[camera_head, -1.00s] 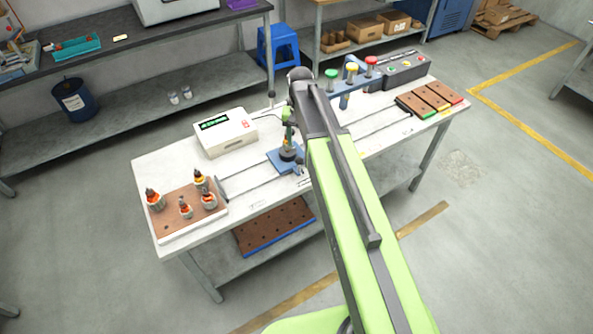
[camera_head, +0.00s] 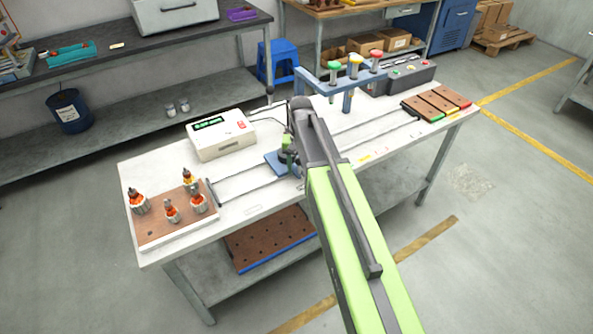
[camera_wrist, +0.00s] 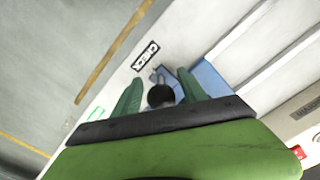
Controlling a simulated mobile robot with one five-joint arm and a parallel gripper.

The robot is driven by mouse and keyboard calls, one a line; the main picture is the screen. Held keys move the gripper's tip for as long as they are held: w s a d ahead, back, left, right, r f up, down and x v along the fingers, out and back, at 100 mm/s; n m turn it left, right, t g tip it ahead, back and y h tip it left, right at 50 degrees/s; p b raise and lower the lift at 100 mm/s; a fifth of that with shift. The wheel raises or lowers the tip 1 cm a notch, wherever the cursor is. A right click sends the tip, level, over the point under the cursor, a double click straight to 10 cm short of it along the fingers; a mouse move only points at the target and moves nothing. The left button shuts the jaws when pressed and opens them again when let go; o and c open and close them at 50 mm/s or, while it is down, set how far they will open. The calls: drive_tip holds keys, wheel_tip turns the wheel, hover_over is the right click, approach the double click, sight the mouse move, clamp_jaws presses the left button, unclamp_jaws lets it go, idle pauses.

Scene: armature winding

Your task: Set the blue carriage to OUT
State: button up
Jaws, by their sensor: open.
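The blue carriage (camera_head: 273,160) sits on two rails that run along the white workbench (camera_head: 160,165). My arm hides much of it in the head view. My gripper (camera_head: 288,148) is over the carriage. In the wrist view the carriage (camera_wrist: 209,78) lies beyond and to the right of my green fingers (camera_wrist: 157,88). The fingers are open, one on each side of a round black knob (camera_wrist: 160,95). I cannot tell whether they touch it. A small black-and-white label (camera_wrist: 146,56) is on the bench beyond the left finger.
A brown board (camera_head: 155,228) with several armatures stands at the bench's left end. A white box with a green display (camera_head: 215,138) stands behind the carriage. A blue frame with coloured knobs (camera_head: 345,78) and brown coloured-edged plates (camera_head: 437,103) are to the right.

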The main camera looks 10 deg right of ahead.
clamp_jaws()
idle(1.2)
